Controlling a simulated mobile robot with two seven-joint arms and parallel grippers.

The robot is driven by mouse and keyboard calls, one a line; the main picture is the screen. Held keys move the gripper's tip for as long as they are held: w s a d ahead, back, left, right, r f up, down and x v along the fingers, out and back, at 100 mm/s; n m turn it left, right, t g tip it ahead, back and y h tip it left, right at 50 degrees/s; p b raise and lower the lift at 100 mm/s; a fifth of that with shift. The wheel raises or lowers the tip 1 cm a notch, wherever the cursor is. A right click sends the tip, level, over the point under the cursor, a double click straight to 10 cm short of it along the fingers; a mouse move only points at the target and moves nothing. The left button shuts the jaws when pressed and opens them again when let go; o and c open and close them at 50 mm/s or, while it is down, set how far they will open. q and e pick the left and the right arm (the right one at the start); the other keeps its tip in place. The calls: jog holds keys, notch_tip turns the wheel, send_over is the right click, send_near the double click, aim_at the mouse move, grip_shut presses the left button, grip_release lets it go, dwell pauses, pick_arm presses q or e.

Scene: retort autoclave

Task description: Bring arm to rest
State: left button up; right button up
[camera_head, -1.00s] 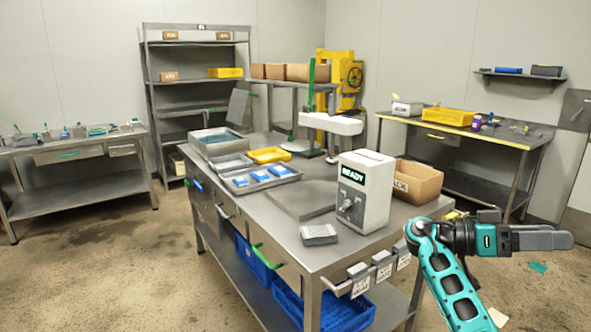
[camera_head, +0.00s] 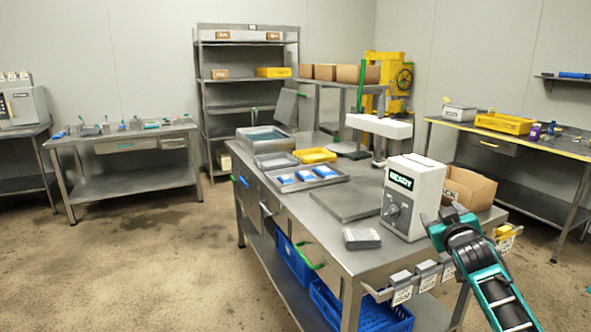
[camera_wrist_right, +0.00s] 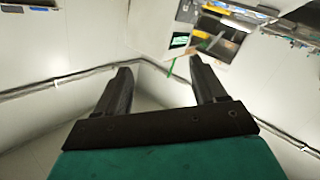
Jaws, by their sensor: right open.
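My right arm, teal and black, comes in at the lower right of the head view. Its right gripper (camera_head: 445,217) is at the upper end of the arm, seen foreshortened in front of the bench's right end. In the right wrist view the two dark fingers of this gripper (camera_wrist_right: 160,68) stand well apart with nothing between them. It is open and empty. My left arm and gripper are not in view.
A steel bench (camera_head: 300,232) stands close to the right arm. It holds a white box reading READY (camera_head: 413,197), a cardboard box (camera_head: 470,189) and a tray with blue packs (camera_head: 330,182). Label holders (camera_head: 427,272) line its edge. Floor at left is clear.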

jog(key=s+a+f+n+g+y, duration=0.1)
jog(key=s+a+f+y, duration=0.1)
jog(key=s+a+f, duration=0.6)
jog(key=s+a+f+g+y, duration=0.1)
jog(key=s+a+f+y, duration=0.2)
jog(key=s+f, duration=0.5)
jog(key=s+a+f+g, duration=0.1)
jog(key=s+a+f, duration=0.1)
jog(key=s+f, duration=0.2)
jog(key=s+a+f+g, duration=0.1)
jog(key=s+a+f, duration=0.2)
jog(key=s, duration=0.7)
jog(key=s+a+f+m+g, duration=0.1)
jog(key=s+a+f, duration=0.2)
jog(key=s, duration=0.4)
jog(key=shift+a+f+g+y, duration=0.2)
jog(key=shift+f+g+y, duration=0.15)
jog(key=shift+f, duration=0.55)
jog(key=shift+s, duration=0.1)
